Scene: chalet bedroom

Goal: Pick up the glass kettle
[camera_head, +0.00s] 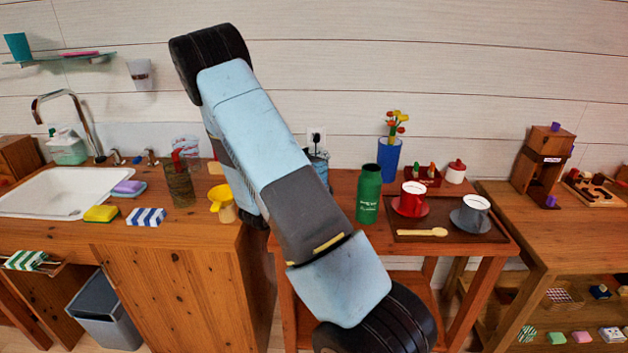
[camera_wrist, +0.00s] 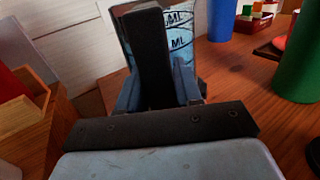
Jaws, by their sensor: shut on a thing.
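The glass kettle (camera_wrist: 180,42), clear bluish with black "ML" markings, is right in front of my wrist in the wrist view. In the head view only a slice of the kettle (camera_head: 319,163) shows, to the right of my arm at the back left of the small wooden table (camera_head: 343,188). My arm hides the rest of it and my gripper there. I cannot tell whether its base touches the tabletop.
A green bottle (camera_head: 369,194) stands close to the right of the kettle, with a blue vase (camera_head: 389,158) behind it. A dark tray (camera_head: 453,236) holds a red cup (camera_head: 411,200) and a grey cup (camera_head: 471,214). The sink counter (camera_head: 190,234) is left.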

